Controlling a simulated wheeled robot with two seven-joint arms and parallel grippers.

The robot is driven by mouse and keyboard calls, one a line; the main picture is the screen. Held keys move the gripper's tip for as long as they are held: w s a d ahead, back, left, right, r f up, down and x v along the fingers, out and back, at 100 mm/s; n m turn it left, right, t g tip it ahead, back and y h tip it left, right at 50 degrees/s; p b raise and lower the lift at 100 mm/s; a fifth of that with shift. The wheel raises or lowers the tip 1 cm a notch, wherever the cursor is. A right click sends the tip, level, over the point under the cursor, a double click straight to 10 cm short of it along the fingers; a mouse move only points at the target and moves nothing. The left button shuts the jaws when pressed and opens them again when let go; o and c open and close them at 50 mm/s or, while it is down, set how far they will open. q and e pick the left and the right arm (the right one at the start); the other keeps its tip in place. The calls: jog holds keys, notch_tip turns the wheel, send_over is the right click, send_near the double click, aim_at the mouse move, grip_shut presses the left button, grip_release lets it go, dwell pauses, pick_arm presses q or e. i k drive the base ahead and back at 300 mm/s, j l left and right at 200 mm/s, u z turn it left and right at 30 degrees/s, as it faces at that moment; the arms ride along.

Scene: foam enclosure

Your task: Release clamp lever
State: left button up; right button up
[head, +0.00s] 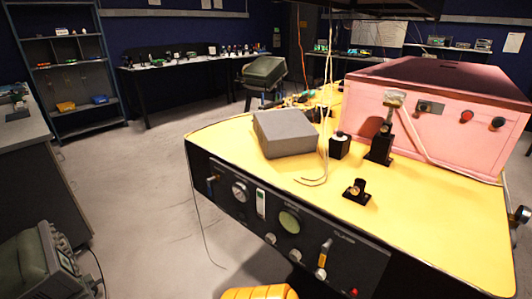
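The clamp lever (324,253) is on the dark front panel (225,205) of the yellow-topped workstation. From here I cannot tell what the lever is clamping. Neither my left nor my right gripper shows in the head view.
The panel also carries a round gauge (240,193), a green dial (289,221) and knobs. A grey box (285,133), black fixtures and a pink foam enclosure (440,115) stand on the yellow top (250,172). Thin wires hang over it. Open floor (150,190) lies left.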

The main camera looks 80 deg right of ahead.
aim_at(325, 248)
jog(key=z, duration=3.2)
jog(key=i+l, duration=0.05)
